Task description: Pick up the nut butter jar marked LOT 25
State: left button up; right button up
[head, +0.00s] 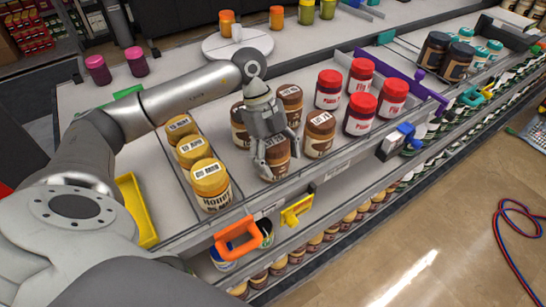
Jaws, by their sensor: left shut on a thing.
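Several brown nut butter jars stand in a group on the shelf. The front one (276,172) is between the fingers of my left gripper (277,152), which is shut on it. I cannot tell whether it is clear of the shelf. Another brown jar (319,135) stands just to its right, one (289,98) behind, and one (239,128) back left, partly hidden by the gripper. The lid labels are too small to read for certain, so I cannot tell which is LOT 25. My right gripper is not in view.
Yellow-lidded honey jars (210,184) stand left of the held jar, and red-lidded jars (360,114) stand to the right. An orange handle (237,238) and a yellow clip (296,210) are on the front edge. A white round stand (230,48) is behind.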

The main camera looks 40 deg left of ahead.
pick_arm(q)
jog(key=shift+s+d+f, duration=0.1)
jog(key=shift+s+f, duration=0.1)
jog(key=shift+f, duration=0.05)
